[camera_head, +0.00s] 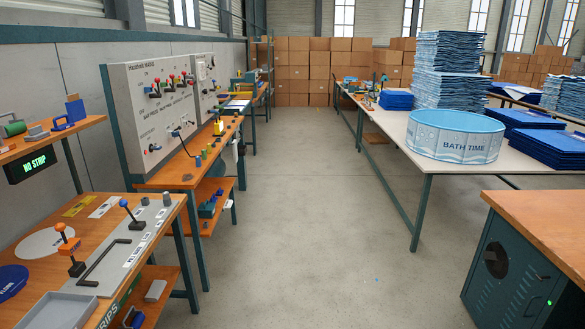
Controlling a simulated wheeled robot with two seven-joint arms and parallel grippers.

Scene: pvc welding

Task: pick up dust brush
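I cannot make out a dust brush for certain. Small tools that are too small to identify lie on the lower shelf (205,220) of the second workbench at left, among them blue and green items (211,203). A grey block (155,290) and a partly cut-off blue item (133,318) are under the near left workbench (165,211). Neither of my grippers is in view.
The near left bench holds levers (130,212) and a grey tray (57,311). A control panel (150,112) stands behind it. At right are a white table (395,146) with a blue tub (455,137) and a green cabinet (510,272). The floor aisle (310,220) is clear.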

